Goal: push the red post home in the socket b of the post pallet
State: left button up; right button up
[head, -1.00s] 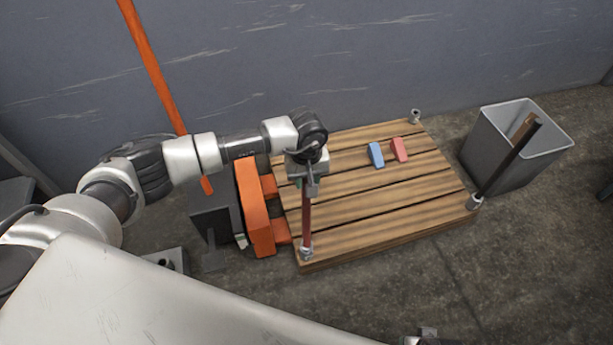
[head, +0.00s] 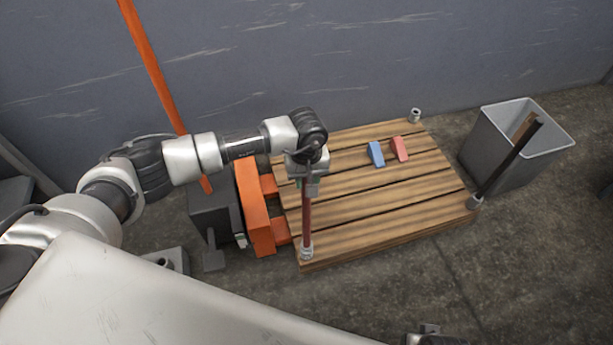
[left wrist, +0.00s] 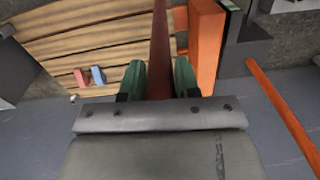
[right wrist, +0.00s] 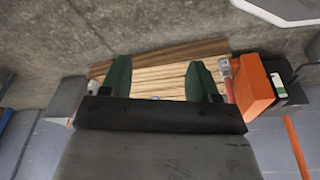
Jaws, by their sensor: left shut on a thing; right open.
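The red post (head: 307,218) stands upright at the near left corner of the wooden post pallet (head: 380,213). Its lower end is at a small grey metal socket (head: 307,253); I cannot tell how deep it sits, and no letter is readable. My left gripper (head: 309,187) is shut on the upper part of the post. In the left wrist view the post (left wrist: 160,40) runs between the green fingertips (left wrist: 159,80). My right gripper (right wrist: 158,78) is open and empty, with the pallet beyond its fingers; the post (right wrist: 229,85) shows right of them.
A blue block (head: 376,154) and a pink-red block (head: 400,149) lie on the pallet. An empty socket (head: 415,115) is at the back. An orange fork carriage (head: 254,205) adjoins the left side.

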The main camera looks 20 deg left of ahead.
jog(key=shift+r, duration=0.15)
jog(key=shift+w+r, duration=0.15)
jog(key=shift+r, duration=0.1)
jog(key=shift+r, duration=0.15)
dwell(0.4)
jog(key=shift+r, duration=0.2)
jog(key=shift+w+r+b, duration=0.1)
jog(key=shift+r+b, duration=0.3)
jog(key=shift+r, duration=0.1)
jog(key=shift+r, duration=0.15)
dwell(0.4)
jog(key=shift+r, duration=0.15)
